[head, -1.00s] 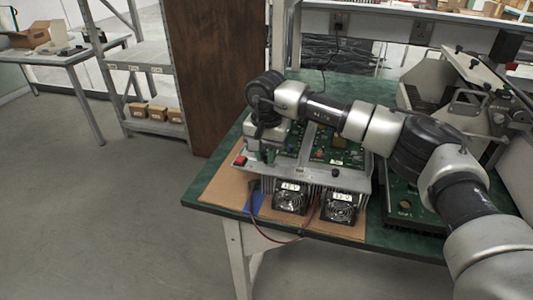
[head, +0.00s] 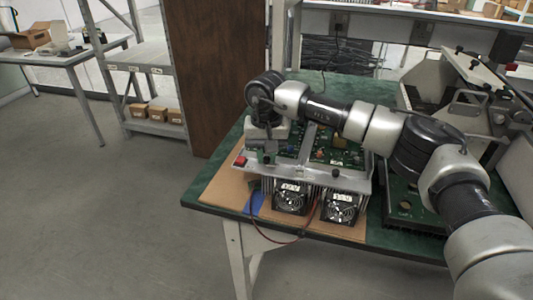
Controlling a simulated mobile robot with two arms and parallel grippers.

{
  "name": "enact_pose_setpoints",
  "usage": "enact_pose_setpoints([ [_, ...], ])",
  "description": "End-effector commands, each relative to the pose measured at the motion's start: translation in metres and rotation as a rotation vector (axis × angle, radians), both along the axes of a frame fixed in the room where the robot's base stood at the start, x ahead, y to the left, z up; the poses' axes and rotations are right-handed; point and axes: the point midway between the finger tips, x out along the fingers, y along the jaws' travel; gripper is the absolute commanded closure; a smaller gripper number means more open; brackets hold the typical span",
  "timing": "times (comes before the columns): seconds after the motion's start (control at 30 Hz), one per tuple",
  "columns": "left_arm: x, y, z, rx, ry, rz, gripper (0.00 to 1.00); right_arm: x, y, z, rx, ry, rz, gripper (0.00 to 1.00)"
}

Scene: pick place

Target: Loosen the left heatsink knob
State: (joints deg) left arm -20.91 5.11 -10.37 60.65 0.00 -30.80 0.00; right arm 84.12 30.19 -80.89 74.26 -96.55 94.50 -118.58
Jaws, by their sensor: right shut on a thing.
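The heatsink assembly lies on the workbench, with green circuit boards (head: 336,150) on top, a metal front rail (head: 310,175) and two fans (head: 291,197) below. My right gripper (head: 267,158) points down at the left end of the rail, beside a red switch (head: 240,161). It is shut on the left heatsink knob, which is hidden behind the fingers. The black right knob (head: 335,173) stands free on the rail, to the right of the gripper. My left gripper is not in view.
The assembly sits on a cardboard sheet (head: 222,192) on the green bench top (head: 375,228). A red cable (head: 285,240) hangs at the bench's front edge. Another board unit (head: 405,208) and an open metal fixture (head: 470,105) stand at the right. A brown panel (head: 210,70) rises behind left.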

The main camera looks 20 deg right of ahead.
Motion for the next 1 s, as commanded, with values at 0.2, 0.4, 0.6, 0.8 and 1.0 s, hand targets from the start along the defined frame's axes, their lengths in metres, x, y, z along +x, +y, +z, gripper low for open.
enact_pose_setpoints([
  [0.2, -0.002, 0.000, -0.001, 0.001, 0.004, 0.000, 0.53, -0.001, 0.000, -0.002, -0.001, 0.003, 0.000, 0.67],
  [0.4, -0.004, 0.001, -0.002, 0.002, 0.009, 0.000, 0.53, 0.000, 0.000, -0.001, -0.001, 0.001, -0.001, 0.56],
  [0.6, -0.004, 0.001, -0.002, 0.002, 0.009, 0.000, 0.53, 0.000, 0.000, 0.003, 0.000, 0.000, -0.001, 0.56],
  [0.8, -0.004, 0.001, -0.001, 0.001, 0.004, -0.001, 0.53, 0.001, 0.000, 0.033, 0.001, -0.004, -0.001, 0.56],
  [1.0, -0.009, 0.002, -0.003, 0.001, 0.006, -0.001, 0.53, 0.000, 0.000, 0.074, -0.001, -0.003, 0.000, 0.56],
])
